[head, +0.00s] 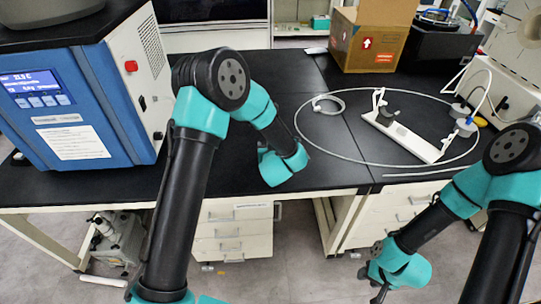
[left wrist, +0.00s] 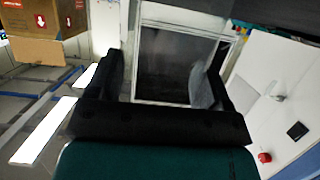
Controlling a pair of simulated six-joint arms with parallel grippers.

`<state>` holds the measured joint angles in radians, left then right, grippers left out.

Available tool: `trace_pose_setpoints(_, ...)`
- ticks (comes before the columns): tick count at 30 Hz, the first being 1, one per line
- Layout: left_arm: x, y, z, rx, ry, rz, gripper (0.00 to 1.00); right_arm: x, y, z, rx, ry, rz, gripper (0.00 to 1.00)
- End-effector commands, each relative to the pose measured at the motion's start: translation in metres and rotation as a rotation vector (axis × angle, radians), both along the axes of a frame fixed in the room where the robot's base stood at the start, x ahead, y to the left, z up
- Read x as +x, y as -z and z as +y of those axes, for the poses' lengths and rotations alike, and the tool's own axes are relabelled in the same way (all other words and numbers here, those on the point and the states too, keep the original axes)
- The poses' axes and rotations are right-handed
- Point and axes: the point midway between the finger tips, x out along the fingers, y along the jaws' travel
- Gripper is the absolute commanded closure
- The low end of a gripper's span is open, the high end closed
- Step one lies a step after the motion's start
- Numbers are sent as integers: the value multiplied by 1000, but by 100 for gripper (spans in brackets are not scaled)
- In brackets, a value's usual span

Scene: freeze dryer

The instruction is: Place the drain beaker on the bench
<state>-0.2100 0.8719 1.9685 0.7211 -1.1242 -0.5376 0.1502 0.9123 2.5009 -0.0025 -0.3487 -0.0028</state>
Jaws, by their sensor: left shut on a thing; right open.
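My left gripper (left wrist: 167,62) shows in the left wrist view with its two black fingers standing apart. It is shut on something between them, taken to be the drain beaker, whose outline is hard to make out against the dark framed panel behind. In the head view, my left arm reaches over the black bench (head: 225,165), but its fingers and what they hold are hidden. My right gripper (head: 371,285) is open and empty, low in front of the bench at the lower right.
The blue and white freeze dryer (head: 135,95) stands at the left, with a red knob (left wrist: 264,157). A cardboard box (head: 372,38) stands at the back. A white stand (head: 410,135) lies within a looped tube (head: 300,135) on the right. Bench around my left wrist is clear.

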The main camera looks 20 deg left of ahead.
Motion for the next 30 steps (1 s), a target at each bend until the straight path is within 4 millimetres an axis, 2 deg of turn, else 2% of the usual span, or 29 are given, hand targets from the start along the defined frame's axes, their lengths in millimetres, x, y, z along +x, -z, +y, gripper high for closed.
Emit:
trace_pose_setpoints(11, 0, -7, 0, -1, 0, -1, 56, 0, 0, 0, 0, 0, 0, 57)
trace_pose_setpoints(19, 0, -37, 0, -2, 0, -4, 56, 0, 0, 0, 0, 0, 0, 57)
trace_pose_setpoints(26, -44, -40, -14, 1, 4, 2, 56, 0, 0, 0, 0, 0, 0, 57)
trace_pose_setpoints(30, -79, -43, -23, 2, 5, 3, 56, 0, 0, 0, 0, 0, 0, 57)
